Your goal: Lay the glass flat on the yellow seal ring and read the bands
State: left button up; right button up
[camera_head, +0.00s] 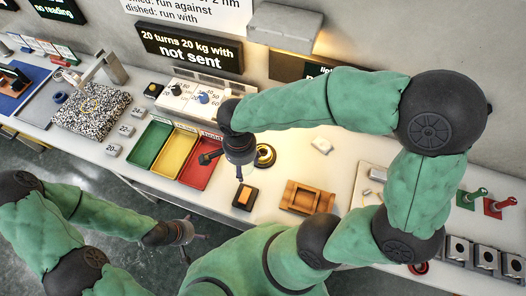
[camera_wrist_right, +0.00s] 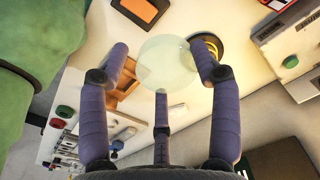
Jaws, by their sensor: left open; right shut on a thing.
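The glass (camera_wrist_right: 168,62) is a clear, pale round disc between the fingers of my right gripper (camera_wrist_right: 161,72) in the right wrist view. That gripper is shut on it. In the head view my right gripper (camera_head: 232,168) is above the bench, left of a black round stand with a yellow ring (camera_head: 265,155), which looks like the seal ring. I cannot make out the glass there. The ring (camera_wrist_right: 211,47) is partly hidden by a finger in the wrist view, and the glass appears apart from it. My left gripper (camera_head: 187,238) is open and empty, low in front of the bench.
Green (camera_head: 150,143), yellow (camera_head: 174,152) and red (camera_head: 197,172) trays lie left of my right gripper. A black block with an orange top (camera_head: 245,196) and a wooden holder (camera_head: 308,197) stand in front. A glowing lamp box (camera_head: 285,27) hangs above. A speckled plate (camera_head: 92,110) is at left.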

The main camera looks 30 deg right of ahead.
jog(key=shift+s+m, duration=0.35)
jog(key=shift+m, duration=0.15)
jog(key=w+d+f+b, duration=0.1)
jog(key=w+d+f, duration=0.2)
jog(key=f, duration=0.1)
jog(key=w+d+f+b, duration=0.2)
jog(key=d+f, duration=0.2)
jog(key=w+d+f+b, duration=0.1)
jog(key=w+d+f, duration=0.2)
jog(key=f, duration=0.2)
jog(key=shift+w+d+b, duration=0.3)
jog(key=shift+d+b, duration=0.05)
jog(key=shift+r, duration=0.1)
jog(key=shift+f, duration=0.2)
jog(key=o, duration=1.2)
jog(key=shift+o, duration=0.2)
